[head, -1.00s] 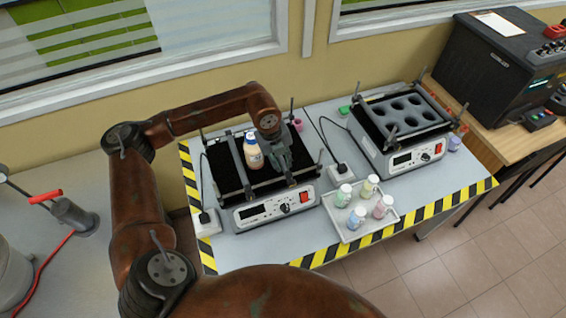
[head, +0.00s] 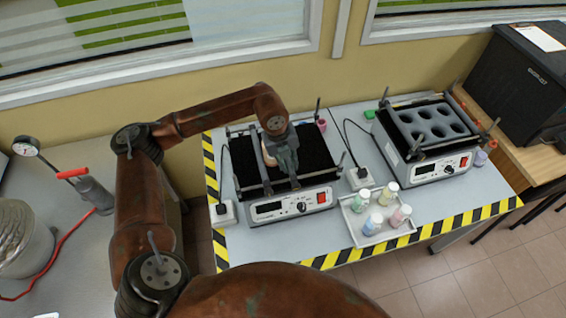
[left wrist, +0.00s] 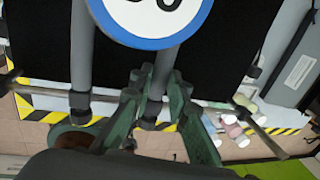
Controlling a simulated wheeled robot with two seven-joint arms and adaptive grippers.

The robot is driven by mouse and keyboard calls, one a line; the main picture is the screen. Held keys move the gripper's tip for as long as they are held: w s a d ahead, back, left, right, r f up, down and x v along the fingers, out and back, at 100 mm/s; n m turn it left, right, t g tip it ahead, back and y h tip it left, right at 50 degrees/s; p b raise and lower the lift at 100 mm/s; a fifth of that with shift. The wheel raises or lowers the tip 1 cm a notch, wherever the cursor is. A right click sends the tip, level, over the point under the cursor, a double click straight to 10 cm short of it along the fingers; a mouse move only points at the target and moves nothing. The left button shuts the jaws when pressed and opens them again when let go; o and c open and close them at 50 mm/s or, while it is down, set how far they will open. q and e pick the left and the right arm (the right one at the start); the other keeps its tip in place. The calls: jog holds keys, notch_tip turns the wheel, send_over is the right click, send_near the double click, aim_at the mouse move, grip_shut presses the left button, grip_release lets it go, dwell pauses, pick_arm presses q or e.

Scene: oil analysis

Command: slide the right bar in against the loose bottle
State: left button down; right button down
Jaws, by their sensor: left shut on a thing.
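On the left shaker (head: 310,160), the loose bottle (head: 268,156) stands between two bars, its side partly hidden by my gripper. The left bar (head: 259,165) is on the bottle's left. The right bar (head: 294,182) is on its right, mostly hidden under my left gripper (head: 288,166). In the left wrist view, the gripper (left wrist: 155,100) is shut on the right bar (left wrist: 163,72). The left bar (left wrist: 81,50) runs alongside. A round white top with a blue rim (left wrist: 150,22), apparently the bottle's, overlaps the right bar's upper end there. I cannot tell whether bar and bottle touch. My right gripper is not in view.
A tray (head: 376,240) with several capped bottles stands front right of the shaker. A second shaker (head: 432,170) with a holed rack is further right. A power plug (head: 358,178) and cable lie between the shakers. Upright posts stand at the shaker's corners.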

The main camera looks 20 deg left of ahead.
pick_arm(q)
jog(key=c, duration=2)
grip_release()
jog(key=shift+c, duration=0.2)
jog(key=shift+o, duration=1)
jog(key=shift+a+r, duration=0.1)
jog(key=shift+r, duration=0.05)
notch_tip(320, 180, up, 12)
jog(key=s+a, duration=0.1)
jog(key=shift+s+a+f, duration=0.2)
jog(key=shift+a+f, duration=0.05)
jog(key=shift+a, duration=0.15)
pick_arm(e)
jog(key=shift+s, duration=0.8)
